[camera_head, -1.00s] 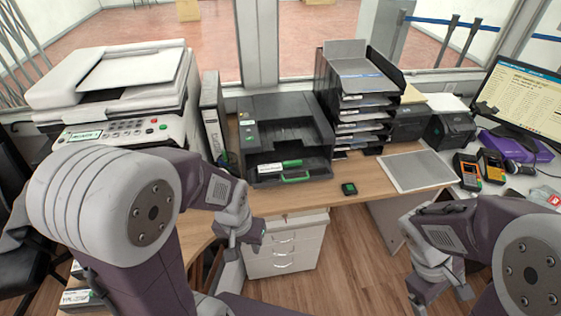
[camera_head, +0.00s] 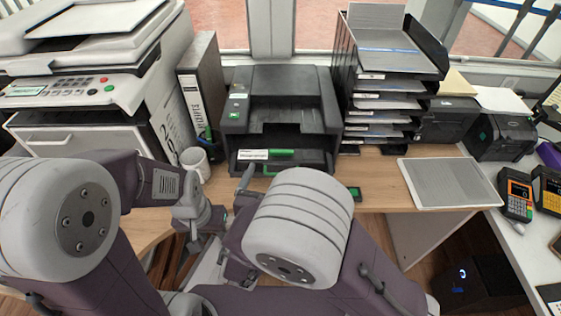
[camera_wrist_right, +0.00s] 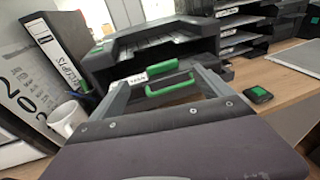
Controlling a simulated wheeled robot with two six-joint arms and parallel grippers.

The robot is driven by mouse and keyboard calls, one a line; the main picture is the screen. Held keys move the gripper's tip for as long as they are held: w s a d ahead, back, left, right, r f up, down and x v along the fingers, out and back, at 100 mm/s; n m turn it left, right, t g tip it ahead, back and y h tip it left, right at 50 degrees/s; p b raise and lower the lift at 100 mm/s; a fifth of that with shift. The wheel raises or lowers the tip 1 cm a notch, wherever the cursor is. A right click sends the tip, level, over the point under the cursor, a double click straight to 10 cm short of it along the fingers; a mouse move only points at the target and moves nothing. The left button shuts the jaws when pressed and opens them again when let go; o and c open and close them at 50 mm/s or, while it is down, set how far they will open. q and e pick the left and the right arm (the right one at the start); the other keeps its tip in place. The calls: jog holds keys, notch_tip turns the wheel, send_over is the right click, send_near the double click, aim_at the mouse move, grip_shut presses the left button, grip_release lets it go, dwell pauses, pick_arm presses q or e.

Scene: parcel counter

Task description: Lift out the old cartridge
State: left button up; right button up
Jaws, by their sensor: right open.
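The black printer (camera_head: 283,92) stands on the desk with its front open. Inside its opening lies the dark cartridge with a white label (camera_head: 253,155) and a green strip; its label also shows in the right wrist view (camera_wrist_right: 138,78). A green loop handle (camera_wrist_right: 170,86) sits just in front of and below it; whether it belongs to the cartridge is unclear. My right gripper (camera_wrist_right: 162,80) is open and empty, pointing at the printer front, with the handle seen between its fingers. In the head view my arm partly hides it. My left gripper (camera_head: 195,235) hangs before the desk edge; its jaws are unclear.
A white mug (camera_head: 195,160) and a binder (camera_head: 203,90) stand left of the printer. A paper tray stack (camera_head: 385,85) stands to its right. A small black-and-green item (camera_head: 356,193) lies at the desk's front. A grey mat (camera_head: 448,182) lies further right.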

aim_at(281, 152)
jog(key=x, duration=0.3)
jog(key=shift+d, duration=0.2)
jog(key=shift+w, duration=0.2)
jog(key=x, duration=0.5)
jog(key=shift+s+d+f, duration=0.1)
jog(key=shift+f, duration=0.1)
jog(key=shift+r, duration=0.1)
jog(key=shift+s, duration=0.1)
jog(key=c, duration=0.3)
grip_shut()
notch_tip(281, 152, up, 10)
jog(key=p, duration=0.2)
